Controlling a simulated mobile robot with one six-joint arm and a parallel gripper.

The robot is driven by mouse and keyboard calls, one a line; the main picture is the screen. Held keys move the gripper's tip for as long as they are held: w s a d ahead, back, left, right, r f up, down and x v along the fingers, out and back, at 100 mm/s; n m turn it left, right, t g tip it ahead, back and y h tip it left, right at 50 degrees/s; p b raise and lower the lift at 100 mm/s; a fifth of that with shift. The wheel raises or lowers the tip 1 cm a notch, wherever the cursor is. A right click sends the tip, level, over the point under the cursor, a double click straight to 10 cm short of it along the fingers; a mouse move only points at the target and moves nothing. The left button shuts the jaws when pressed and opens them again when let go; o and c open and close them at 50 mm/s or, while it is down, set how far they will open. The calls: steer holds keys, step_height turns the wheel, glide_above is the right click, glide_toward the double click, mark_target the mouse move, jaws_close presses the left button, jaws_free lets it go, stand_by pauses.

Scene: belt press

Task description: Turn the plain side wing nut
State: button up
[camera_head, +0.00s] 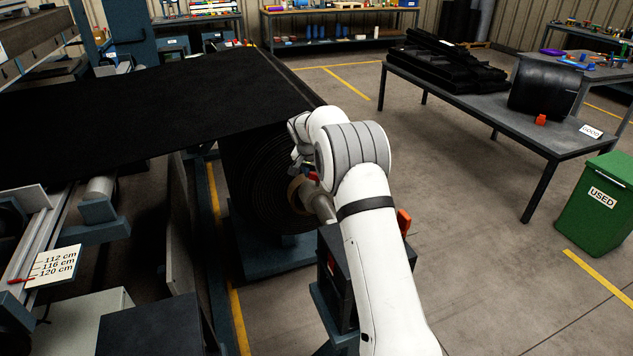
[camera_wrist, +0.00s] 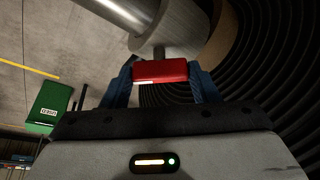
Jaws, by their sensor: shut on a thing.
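The red wing nut (camera_wrist: 160,71) sits on a short stem below a metal collar on the roll's shaft (camera_wrist: 180,28). My gripper (camera_wrist: 162,75) has its two blue fingers shut on the wing nut, one at each end of it. In the head view a small red bit of the wing nut (camera_head: 312,176) shows beside the shaft end. My arm covers most of the gripper there. I cannot tell from these frames how far the nut is turned.
The black belt roll (camera_head: 258,175) is close beside my gripper, its coiled side (camera_wrist: 270,75) filling the wrist view's right. A dark stand (camera_head: 340,275) is below my arm. A table (camera_head: 480,115) and a green bin (camera_head: 600,215) stand right, with free floor between.

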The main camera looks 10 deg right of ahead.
steer(key=m, duration=0.2)
steer(key=m+g+h, duration=0.1)
steer(key=m, duration=0.1)
steer(key=shift+w+a+m+b, duration=0.1)
steer(key=shift+w+m+b, duration=0.05)
steer(key=shift+m+b, duration=0.2)
steer(key=shift+w+m+g+h+p, duration=0.1)
steer(key=shift+m+g+h+p, duration=0.5)
steer(key=shift+m, duration=1.35)
steer(key=shift+g, duration=0.3)
steer(key=o, duration=1)
steer(key=shift+v, duration=3.9)
